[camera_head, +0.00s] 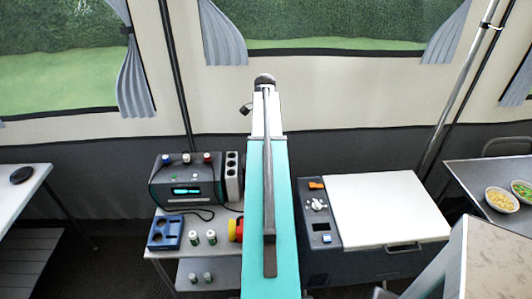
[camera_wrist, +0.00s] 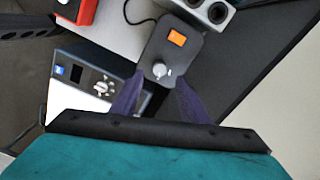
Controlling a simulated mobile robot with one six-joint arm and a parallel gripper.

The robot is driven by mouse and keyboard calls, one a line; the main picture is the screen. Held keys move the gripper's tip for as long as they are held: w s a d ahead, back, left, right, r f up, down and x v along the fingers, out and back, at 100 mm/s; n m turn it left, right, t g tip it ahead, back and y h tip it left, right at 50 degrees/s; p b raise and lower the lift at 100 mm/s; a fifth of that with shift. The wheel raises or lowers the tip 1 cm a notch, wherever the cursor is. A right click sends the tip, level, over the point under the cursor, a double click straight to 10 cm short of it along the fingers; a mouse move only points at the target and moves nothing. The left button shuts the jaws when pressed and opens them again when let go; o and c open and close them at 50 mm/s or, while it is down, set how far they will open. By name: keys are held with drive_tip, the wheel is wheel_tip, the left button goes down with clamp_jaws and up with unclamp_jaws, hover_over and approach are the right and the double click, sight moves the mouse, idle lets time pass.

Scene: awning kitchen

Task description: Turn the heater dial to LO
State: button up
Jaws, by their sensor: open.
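In the wrist view, a small dark grey unit (camera_wrist: 187,60) carries an orange switch (camera_wrist: 177,38) and a round whitish dial (camera_wrist: 159,69), which I take as the heater and its dial. My gripper (camera_wrist: 159,76) is open and empty, with its two dark purple fingers pointing at the unit. The dial appears between the fingertips; I cannot tell how far below them it is, and no contact shows. The dial's marks are too small to read.
The white-lidded cooler (camera_head: 385,208) has its own white dial (camera_wrist: 103,87) and display beside the heater in the wrist view. Left of my arm, a low table holds a power unit (camera_head: 187,181) and a blue tray (camera_head: 164,232). Bowls (camera_head: 502,200) stand far right.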

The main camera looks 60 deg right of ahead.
drive_tip(key=shift+f+p, duration=0.65)
drive_tip(key=shift+f, duration=2.1)
clamp_jaws()
